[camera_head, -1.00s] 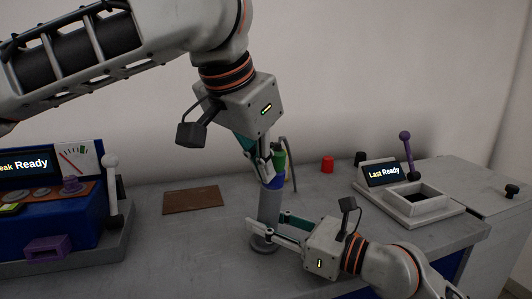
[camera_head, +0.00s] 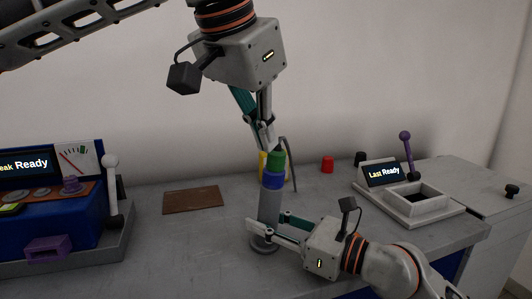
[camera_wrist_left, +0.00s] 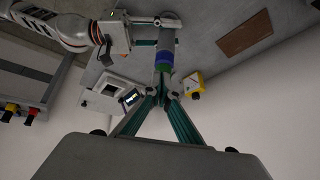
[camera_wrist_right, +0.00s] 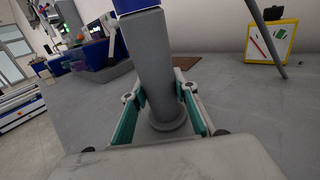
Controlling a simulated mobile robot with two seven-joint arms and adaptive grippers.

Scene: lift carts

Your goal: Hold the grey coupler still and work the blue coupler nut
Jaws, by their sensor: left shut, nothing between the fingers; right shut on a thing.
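The grey coupler (camera_head: 268,208) stands upright on the bench. The blue coupler nut (camera_head: 273,181) is around its upper end, with a green part (camera_head: 277,161) above it. My right gripper (camera_head: 262,228) is shut on the grey coupler low down; the right wrist view shows its fingers on both sides of the grey body (camera_wrist_right: 150,65). My left gripper (camera_head: 270,143) is shut and empty, pointing down, with its tips close to the top of the green part. In the left wrist view the blue nut (camera_wrist_left: 164,58) shows beyond the closed fingertips (camera_wrist_left: 165,93). Contact there cannot be told.
A yellow-framed board (camera_wrist_right: 270,40) stands behind the coupler, beside a thin dark upright rod (camera_head: 289,160). A brown mat (camera_head: 193,199) lies left. A blue console (camera_head: 60,225) stands far left, a "Last Ready" station (camera_head: 408,200) right. A red cap (camera_head: 327,164) sits behind.

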